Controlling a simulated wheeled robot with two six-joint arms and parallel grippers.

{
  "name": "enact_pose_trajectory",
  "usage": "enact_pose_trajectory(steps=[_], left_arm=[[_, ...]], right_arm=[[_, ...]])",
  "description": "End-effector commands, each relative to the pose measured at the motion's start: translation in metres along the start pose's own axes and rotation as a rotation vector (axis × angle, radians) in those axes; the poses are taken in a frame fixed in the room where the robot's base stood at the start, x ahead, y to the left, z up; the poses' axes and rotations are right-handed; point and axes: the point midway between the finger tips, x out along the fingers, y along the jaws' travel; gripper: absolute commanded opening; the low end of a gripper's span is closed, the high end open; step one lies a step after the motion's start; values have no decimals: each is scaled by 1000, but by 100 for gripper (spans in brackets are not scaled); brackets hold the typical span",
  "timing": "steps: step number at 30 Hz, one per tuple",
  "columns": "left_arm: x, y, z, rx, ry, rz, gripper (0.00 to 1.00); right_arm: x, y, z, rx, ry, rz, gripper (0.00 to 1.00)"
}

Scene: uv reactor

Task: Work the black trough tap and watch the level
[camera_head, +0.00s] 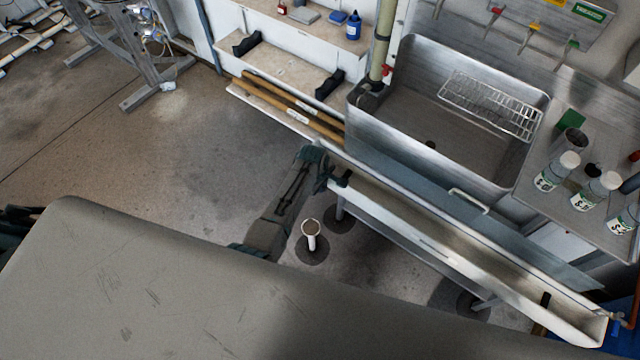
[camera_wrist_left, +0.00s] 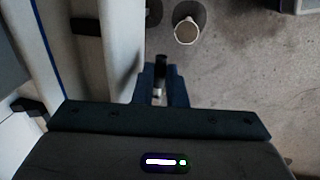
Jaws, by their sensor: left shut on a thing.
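The long pale trough (camera_head: 440,232) slopes across the right half of the head view, in front of the sink. The black tap (camera_head: 343,178) sits at its left end. My left gripper (camera_head: 331,178) is at that end, shut on the black tap (camera_wrist_left: 160,64), which shows between the fingertips (camera_wrist_left: 160,88) in the left wrist view. The fingers hide part of the tap, and I cannot tell how far it is turned. The trough wall also shows in the left wrist view (camera_wrist_left: 120,45). I cannot make out a liquid level in the trough. My right gripper is not in view.
A steel sink (camera_head: 400,125) with a wire rack (camera_head: 490,105) is behind the trough. Labelled bottles (camera_head: 557,172) stand right. Open floor (camera_head: 190,150) lies left.

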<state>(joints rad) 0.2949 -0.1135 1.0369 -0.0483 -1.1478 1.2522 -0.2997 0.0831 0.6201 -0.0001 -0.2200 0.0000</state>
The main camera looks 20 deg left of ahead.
Motion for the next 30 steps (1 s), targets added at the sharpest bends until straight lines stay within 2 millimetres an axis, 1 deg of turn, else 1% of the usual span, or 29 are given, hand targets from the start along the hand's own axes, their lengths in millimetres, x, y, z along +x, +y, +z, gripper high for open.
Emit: enact_pose_trajectory(steps=[15,16,18,19,30], left_arm=[[0,1,-1,-24,7,0,0],[0,1,-1,-24,7,0,17],[0,1,-1,-24,7,0,31],[0,1,-1,-24,7,0,33],[0,1,0,-13,3,2,33]], right_arm=[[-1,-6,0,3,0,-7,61],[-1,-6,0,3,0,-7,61],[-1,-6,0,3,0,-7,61],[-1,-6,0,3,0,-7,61],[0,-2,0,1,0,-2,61]])
